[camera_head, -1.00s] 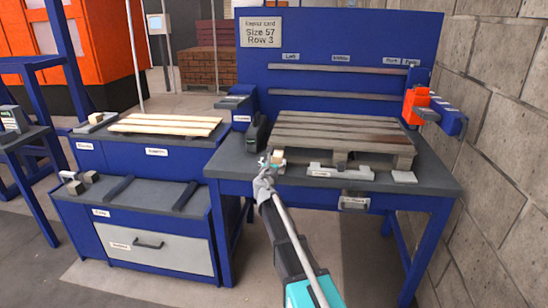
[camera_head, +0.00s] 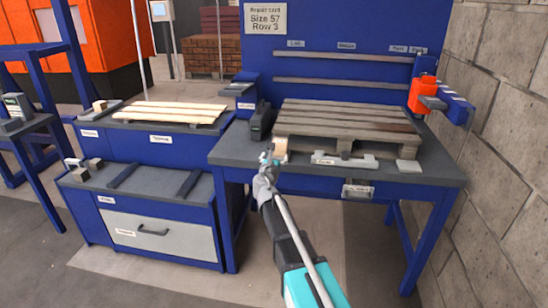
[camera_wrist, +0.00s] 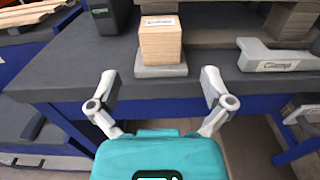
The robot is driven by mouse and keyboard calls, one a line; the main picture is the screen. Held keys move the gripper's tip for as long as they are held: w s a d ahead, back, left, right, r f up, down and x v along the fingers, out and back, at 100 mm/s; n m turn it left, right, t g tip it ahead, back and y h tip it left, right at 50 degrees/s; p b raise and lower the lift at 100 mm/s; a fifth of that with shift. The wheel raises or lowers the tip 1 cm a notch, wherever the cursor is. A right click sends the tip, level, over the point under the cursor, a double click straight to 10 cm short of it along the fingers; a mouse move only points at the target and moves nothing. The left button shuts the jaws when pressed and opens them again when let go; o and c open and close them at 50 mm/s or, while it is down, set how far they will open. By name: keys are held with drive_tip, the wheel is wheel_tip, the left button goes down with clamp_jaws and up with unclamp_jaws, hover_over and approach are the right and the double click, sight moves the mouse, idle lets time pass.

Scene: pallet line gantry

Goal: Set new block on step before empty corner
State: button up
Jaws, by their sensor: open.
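The new block (camera_wrist: 160,45), pale wood with a small label, stands upright on a thin grey step (camera_wrist: 161,69) near the table's front edge. The block also shows in the head view (camera_head: 281,146), in front of the left front corner of the worn pallet (camera_head: 345,121). My gripper (camera_wrist: 160,86) is open and empty, with its two fingers spread wide in front of the step, one to each side. It touches neither block nor step in the wrist view. In the head view my gripper (camera_head: 268,158) is just left of the block. The corner's inside is mostly hidden.
A dark device (camera_head: 260,121) stands left of the pallet. An orange tool (camera_head: 423,94) is at the right by the wall. Pale boards (camera_head: 168,111) lie on the left bench.

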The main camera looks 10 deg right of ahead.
idle(0.3)
drive_tip(key=s+d+f+m+g+h, duration=0.1)
drive_tip(key=s+d+f+m+g, duration=0.5)
drive_tip(key=m, duration=0.4)
drive_tip(key=s+d+f+m+g+h, duration=0.1)
drive_tip(key=s+d+f+m+g, duration=0.3)
drive_tip(key=s+m, duration=0.5)
drive_tip(key=s+a+f+m+g+y, duration=0.2)
drive_tip(key=s+f+m, duration=0.1)
drive_tip(key=s, duration=0.3)
drive_tip(key=s+a+f+m+g+y, duration=0.2)
drive_tip(key=s+m+y, duration=0.1)
drive_tip(key=s+m, duration=0.3)
drive_tip(key=s+a+f+m+g+y, duration=0.2)
drive_tip(key=s+f+m+g, duration=0.1)
drive_tip(key=s, duration=0.4)
drive_tip(key=shift+a+f+m+y, duration=0.25)
drive_tip(key=shift+f+m+y, duration=0.05)
drive_tip(key=shift+m, duration=0.4)
